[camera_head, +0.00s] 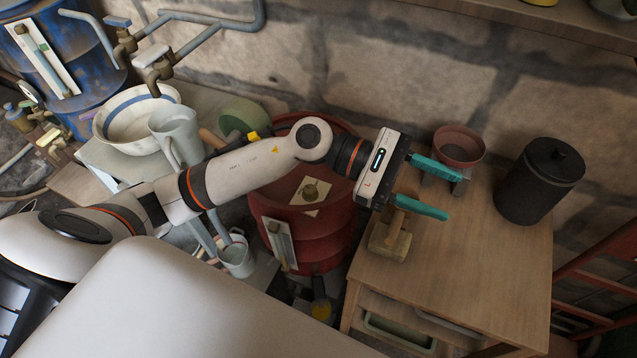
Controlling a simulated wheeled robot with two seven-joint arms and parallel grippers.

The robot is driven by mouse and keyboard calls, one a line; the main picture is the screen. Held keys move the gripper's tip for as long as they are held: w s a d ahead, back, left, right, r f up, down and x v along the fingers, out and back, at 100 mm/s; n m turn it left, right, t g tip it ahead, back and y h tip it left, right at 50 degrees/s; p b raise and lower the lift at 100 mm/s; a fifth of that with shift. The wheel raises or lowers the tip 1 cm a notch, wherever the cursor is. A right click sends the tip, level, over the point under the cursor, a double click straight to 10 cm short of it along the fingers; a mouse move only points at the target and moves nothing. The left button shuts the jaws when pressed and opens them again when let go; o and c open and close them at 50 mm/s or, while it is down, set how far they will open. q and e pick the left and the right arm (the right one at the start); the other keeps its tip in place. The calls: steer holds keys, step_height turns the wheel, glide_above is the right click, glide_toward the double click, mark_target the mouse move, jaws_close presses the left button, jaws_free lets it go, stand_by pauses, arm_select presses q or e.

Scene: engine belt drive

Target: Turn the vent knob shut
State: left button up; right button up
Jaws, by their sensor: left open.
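A small brass-coloured knob (311,191) sits on a pale label on top of the red drum (300,235); it looks like the vent knob, but I cannot tell whether it is shut. My left forearm passes just above the drum top, behind the knob. My left gripper (450,195) is to the right of the knob, over the wooden table, with its teal fingers spread and pointing right. Nothing shows held between them. My right gripper does not show.
A block with a wooden handle (390,240) lies under my left gripper on the wooden table (480,260). A reddish bowl (459,144) and a black lidded canister (540,182) stand behind it. A jug (178,137), a basin and brass taps are at left. The table's front is clear.

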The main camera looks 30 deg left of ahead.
arm_select(q)
steer(key=w+a+f+m+g+y, duration=0.1)
steer(key=w+a+f+m+y, duration=0.1)
steer(key=a+f+m+y, duration=0.5)
steer(key=m+y, duration=0.2)
steer(key=y, duration=0.8)
glide_above(310, 189)
step_height(310, 189, down, 4)
step_height(310, 189, down, 11)
steer(key=shift+f+p, duration=0.15)
steer(key=shift+p, duration=0.35)
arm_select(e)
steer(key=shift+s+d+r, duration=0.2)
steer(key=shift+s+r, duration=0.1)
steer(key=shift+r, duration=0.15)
arm_select(q)
steer(key=shift+c, duration=0.5)
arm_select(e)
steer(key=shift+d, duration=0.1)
